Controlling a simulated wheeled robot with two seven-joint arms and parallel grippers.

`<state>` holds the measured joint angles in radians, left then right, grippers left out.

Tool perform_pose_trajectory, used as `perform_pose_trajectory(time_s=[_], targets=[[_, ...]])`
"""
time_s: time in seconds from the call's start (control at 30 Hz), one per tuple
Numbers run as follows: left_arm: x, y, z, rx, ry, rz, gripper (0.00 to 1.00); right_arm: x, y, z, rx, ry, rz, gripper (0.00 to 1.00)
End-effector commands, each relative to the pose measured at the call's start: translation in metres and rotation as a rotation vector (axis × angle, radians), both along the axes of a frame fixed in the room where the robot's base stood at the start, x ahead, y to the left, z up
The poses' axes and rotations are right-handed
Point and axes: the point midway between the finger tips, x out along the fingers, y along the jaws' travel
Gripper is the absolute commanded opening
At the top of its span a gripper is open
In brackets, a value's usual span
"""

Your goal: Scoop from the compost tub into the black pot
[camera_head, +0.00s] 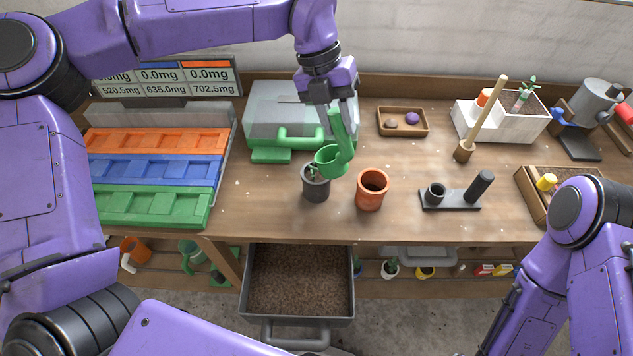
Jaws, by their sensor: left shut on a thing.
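My left gripper (338,108) is shut on the upright handle of a green scoop (343,150). The scoop's cup is tilted over the right rim of the black pot (316,190) and hides part of its mouth. I cannot tell whether the cup touches the rim or how much is in it. Something small and dark shows at the pot's mouth. The compost tub (350,290), a grey bin full of brown compost, sits below the table's front edge. My right arm is at the lower right, with its gripper out of view.
A terracotta pot (372,192) stands close right of the black pot. A green-and-grey case (265,115) is behind, and a tray with orange, blue and green rows (150,170) is at left. A black stand (450,200) is at right. Bare wood lies between.

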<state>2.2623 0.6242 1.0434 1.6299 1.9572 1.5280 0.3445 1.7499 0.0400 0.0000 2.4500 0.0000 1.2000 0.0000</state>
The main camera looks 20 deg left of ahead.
Motion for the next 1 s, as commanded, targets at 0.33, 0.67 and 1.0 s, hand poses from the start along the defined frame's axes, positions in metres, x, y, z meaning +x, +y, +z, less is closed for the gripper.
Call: perform_pose_trajectory(time_s=[0.33, 0.67, 1.0], targets=[[-0.003, -0.016, -0.008, 0.147, -0.029, 0.002, 0.00, 0.000, 0.000, 0.006, 0.000, 0.000, 0.000, 0.71], [-0.003, -0.016, 0.009, 0.144, -0.028, 0.001, 0.00, 0.000, 0.000, 0.020, 0.000, 0.000, 0.000, 0.71], [-0.003, -0.016, 0.042, 0.143, -0.028, 0.001, 0.00, 0.000, 0.000, 0.045, 0.000, 0.000, 0.000, 0.71]])
